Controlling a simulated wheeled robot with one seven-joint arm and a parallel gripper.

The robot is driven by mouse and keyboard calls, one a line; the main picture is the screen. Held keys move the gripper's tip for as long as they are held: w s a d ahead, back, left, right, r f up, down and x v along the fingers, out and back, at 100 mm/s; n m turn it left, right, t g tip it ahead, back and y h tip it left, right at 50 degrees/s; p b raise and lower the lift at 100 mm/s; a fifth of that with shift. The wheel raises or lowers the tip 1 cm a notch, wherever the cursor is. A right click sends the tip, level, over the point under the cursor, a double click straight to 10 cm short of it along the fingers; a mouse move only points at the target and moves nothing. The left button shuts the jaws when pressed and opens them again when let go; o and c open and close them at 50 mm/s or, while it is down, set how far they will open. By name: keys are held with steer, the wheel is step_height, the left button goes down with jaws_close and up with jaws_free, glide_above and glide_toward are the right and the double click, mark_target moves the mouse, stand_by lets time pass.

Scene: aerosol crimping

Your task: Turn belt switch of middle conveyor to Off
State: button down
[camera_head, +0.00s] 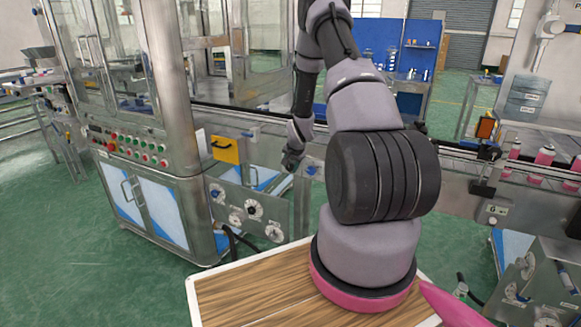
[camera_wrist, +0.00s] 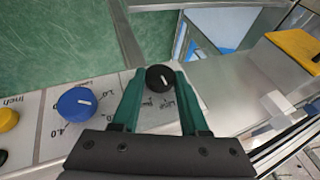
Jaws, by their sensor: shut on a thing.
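A round black knob (camera_wrist: 158,78) with a white pointer mark sits on a grey labelled panel in the wrist view. My gripper (camera_wrist: 159,82) has its green fingers on both sides of this knob and is shut on it. The lettering beside the knob is partly hidden and hard to read. A larger blue knob (camera_wrist: 77,104) with a white mark is to the left on the same panel. In the head view my gripper (camera_head: 291,163) is small, at the front side of the middle conveyor. The black knob is hidden there; the blue knob (camera_head: 311,170) shows just right of it.
A yellow knob (camera_wrist: 8,119) is at the left edge of the wrist view. A yellow box (camera_head: 224,150) is on the machine side, left of my gripper. A machine cabinet (camera_head: 150,200) stands at the left. Pink-bodied cans (camera_head: 544,155) stand on the conveyor at the right.

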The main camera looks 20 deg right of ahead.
steer(key=g+h, duration=0.1)
steer(key=n+g+h, duration=0.1)
steer(key=g, duration=0.1)
steer(key=w+g+h, duration=0.1)
steer(key=g, duration=0.1)
steer(key=shift+a+h, duration=0.35)
steer(key=shift+h, duration=0.05)
steer(key=shift+a+n+g+h, duration=0.1)
steer(key=shift+n+g+h, duration=0.4)
steer(key=shift+g+h, duration=0.4)
steer(key=shift+g, duration=0.3)
steer(key=shift+c, duration=2.1)
jaws_free()
steer(key=s+v, duration=0.1)
steer(key=v, duration=0.9)
steer(key=shift+w+a+r, duration=0.2)
steer(key=shift+w+r, duration=0.1)
steer(key=shift+w, duration=0.25)
